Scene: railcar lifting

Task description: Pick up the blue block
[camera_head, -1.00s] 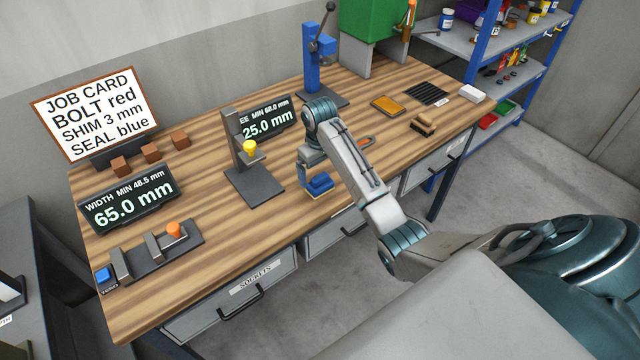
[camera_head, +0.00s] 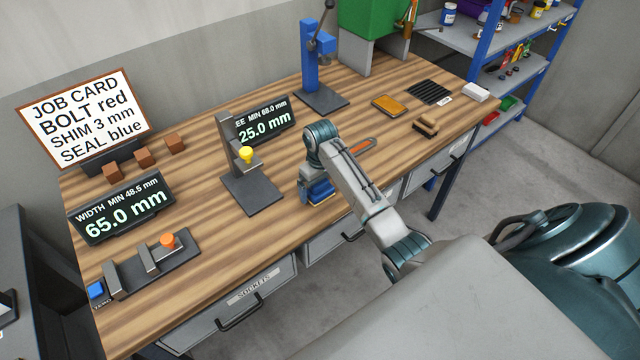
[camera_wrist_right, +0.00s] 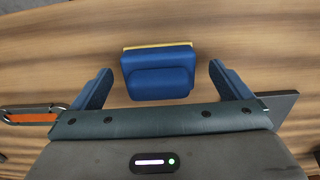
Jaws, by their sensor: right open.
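The blue block (camera_head: 319,191) lies on the wooden workbench near its front edge, partly hidden behind my right gripper in the head view. In the right wrist view the block (camera_wrist_right: 158,78) has a raised blue top and a yellow strip along its far side. My right gripper (camera_head: 312,194) is low over the block. In the right wrist view the jaws of the right gripper (camera_wrist_right: 160,72) are open, one blue finger on each side of the block, with a gap on both sides. My left gripper is not in view.
A dark gauge stand with a yellow knob (camera_head: 246,155) stands left of the block. An orange-and-grey carabiner-like item (camera_head: 362,146) lies behind my right arm. A blue press (camera_head: 315,62) stands at the back. Bare wood (camera_head: 215,225) shows at the front left.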

